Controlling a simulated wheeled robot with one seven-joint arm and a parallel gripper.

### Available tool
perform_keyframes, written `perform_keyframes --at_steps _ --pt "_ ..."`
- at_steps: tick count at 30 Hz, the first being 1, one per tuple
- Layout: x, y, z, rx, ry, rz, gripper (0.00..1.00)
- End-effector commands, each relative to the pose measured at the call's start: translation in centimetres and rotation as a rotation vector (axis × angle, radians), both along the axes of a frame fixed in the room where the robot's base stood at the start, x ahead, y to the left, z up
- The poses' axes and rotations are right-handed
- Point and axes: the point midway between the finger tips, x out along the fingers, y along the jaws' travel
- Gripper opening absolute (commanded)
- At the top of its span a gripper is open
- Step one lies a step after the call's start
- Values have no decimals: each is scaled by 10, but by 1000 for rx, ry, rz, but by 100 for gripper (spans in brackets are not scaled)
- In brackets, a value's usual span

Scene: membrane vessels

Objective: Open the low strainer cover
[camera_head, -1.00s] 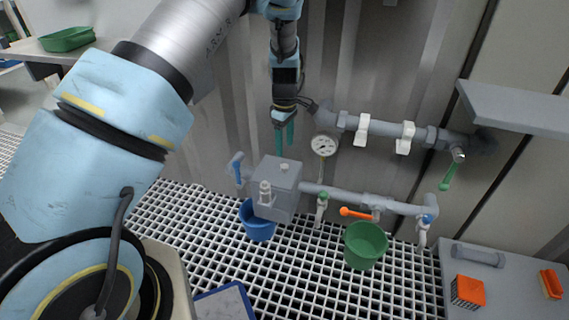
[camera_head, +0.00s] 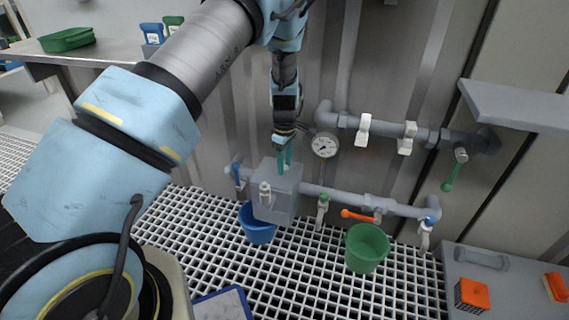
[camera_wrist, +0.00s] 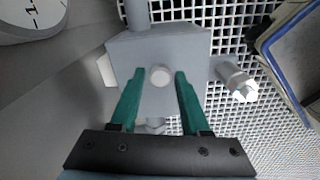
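The low strainer is a grey box (camera_head: 284,206) on the lower pipe, with its flat cover (camera_wrist: 188,48) on top. A small pale round knob (camera_wrist: 160,76) stands on the cover and lies between my fingertips in the wrist view. My gripper (camera_head: 284,165) points down at the cover from above, its two green fingers (camera_wrist: 158,82) apart on either side of the knob. The gap between each finger and the knob is visible. The cover looks closed on the box. In the head view the fingers hide the knob.
A pressure gauge (camera_head: 325,145) hangs right behind my gripper. A blue-handled valve (camera_head: 237,173) is left of the box. A blue bucket (camera_head: 257,228) stands below, and a green bucket (camera_head: 367,249) is to the right.

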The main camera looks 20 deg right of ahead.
Motion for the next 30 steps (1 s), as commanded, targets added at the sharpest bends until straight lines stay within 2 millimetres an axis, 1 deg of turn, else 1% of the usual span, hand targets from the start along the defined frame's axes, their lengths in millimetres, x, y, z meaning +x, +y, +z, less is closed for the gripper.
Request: perform_keyframes --at_steps 1,9,12,30 --pt "0 0 0 0 0 0 40" --pt "0 0 0 0 0 0 9" --pt "0 0 0 0 0 0 0" --pt "0 0 0 -2 -1 0 0"
